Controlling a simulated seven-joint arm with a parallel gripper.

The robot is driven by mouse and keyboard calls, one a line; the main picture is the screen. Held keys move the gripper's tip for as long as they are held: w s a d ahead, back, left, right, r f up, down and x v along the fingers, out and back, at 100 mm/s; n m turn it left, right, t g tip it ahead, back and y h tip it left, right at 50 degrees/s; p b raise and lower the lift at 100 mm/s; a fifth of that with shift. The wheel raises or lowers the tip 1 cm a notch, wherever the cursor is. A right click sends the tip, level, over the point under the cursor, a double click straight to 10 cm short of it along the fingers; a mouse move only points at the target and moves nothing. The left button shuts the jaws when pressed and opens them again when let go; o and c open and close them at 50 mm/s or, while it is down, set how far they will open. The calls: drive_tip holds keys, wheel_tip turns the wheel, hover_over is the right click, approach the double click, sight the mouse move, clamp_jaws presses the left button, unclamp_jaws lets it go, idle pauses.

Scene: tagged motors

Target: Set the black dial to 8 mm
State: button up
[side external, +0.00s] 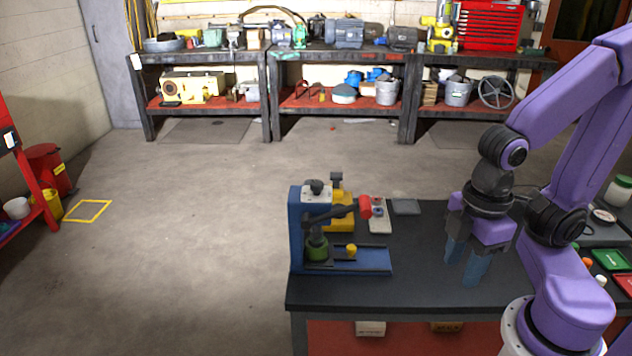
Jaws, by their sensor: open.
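A blue bench device (296,228) stands at the left end of the dark workbench. A black knob (317,187) sits on its top, which may be the black dial; any scale or mark on it is too small to read. A dark lever with a red grip (365,207) reaches out to the right, and a green cylinder (317,248) sits below. A yellow device (341,213) behind it also has a dark top part (336,179). My gripper (467,272) points down over the bench, well right of the blue device, with its blue fingers apart and empty.
A small yellow knob (351,250) sits on the blue device's base. A light plate (380,218) with small parts and a grey pad (405,206) lie behind. Green and red trays (612,259) lie at the right. The bench between device and gripper is clear.

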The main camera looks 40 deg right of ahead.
drive_tip(key=o, duration=0.3)
drive_tip(key=w+a+r+m, duration=0.5)
drive_tip(key=w, duration=0.5)
wheel_tip(320, 180, up, 11)
drive_tip(key=m, duration=1.4)
hover_over(317, 182)
wheel_tip(317, 182, down, 17)
drive_tip(key=shift+f, duration=0.1)
drive_tip(key=c, duration=1)
